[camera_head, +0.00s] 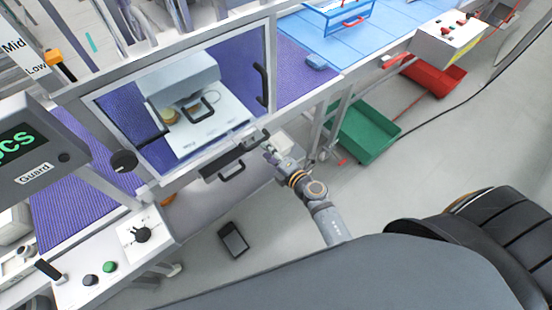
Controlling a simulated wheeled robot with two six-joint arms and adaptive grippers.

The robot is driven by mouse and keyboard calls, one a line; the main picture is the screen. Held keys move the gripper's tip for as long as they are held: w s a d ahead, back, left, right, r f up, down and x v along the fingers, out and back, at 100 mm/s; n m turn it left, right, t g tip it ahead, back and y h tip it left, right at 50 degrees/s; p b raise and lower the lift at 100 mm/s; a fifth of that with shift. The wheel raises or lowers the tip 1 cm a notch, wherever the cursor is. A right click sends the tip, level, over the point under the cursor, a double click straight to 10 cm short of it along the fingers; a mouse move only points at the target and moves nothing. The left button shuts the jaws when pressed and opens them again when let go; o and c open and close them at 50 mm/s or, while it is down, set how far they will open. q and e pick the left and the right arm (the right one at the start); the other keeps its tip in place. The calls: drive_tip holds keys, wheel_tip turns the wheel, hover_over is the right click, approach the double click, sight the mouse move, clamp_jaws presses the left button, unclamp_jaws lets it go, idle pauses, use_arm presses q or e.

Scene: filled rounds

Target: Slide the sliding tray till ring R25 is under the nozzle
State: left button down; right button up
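Behind a framed clear guard window (222,60) stands a grey-white machine head (185,80). A pale tray plate (205,128) with a dark loop handle (203,107) extends in front of it. A tan round piece (163,116) shows at the plate's left, partly under the head. I cannot read any ring label, and the nozzle is not clearly seen. My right gripper (246,147) is at the lower right edge of the window frame, beside a dark bar (222,163). Its fingers are too small and dark to tell open from shut. My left gripper is not in view.
A black handle (262,85) is on the guard's right side. A dark knob (123,161) and a control panel (100,265) are at left. A green bin (365,137) and a red bin (437,78) stand on the floor at right. Purple mats cover the bench.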

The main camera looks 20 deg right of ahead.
drive_tip(key=v, duration=0.5)
drive_tip(key=shift+s+d, duration=0.1)
drive_tip(key=shift+s, duration=0.2)
drive_tip(key=s+d+f+m+g+h+b, duration=0.1)
drive_tip(key=s+d+f+m+h, duration=0.2)
drive_tip(key=f, duration=0.5)
drive_tip(key=s+d+f+m+g+b, duration=0.1)
drive_tip(key=s+d+f+m+g, duration=0.15)
drive_tip(key=f+m, duration=0.45)
drive_tip(key=s+d+f+m+g+h, duration=0.1)
drive_tip(key=s+d+f+h, duration=0.15)
drive_tip(key=f, duration=0.75)
drive_tip(key=s+d+f+m+g, duration=0.1)
drive_tip(key=s+f+m+g, duration=0.2)
drive_tip(key=s+f, duration=0.3)
drive_tip(key=s+d+f+m+g+b, duration=0.1)
drive_tip(key=s+d+f+m+g, duration=0.1)
drive_tip(key=s+f, duration=0.4)
drive_tip(key=s+d+f+m+g+b, duration=0.1)
drive_tip(key=s+f+m+g, duration=0.3)
drive_tip(key=s, duration=1)
wheel_tip(320, 180, down, 3)
drive_tip(key=shift+s+d+r+m+h, duration=0.1)
drive_tip(key=shift+s+d+m+h, duration=0.2)
drive_tip(key=shift+d+m, duration=0.5)
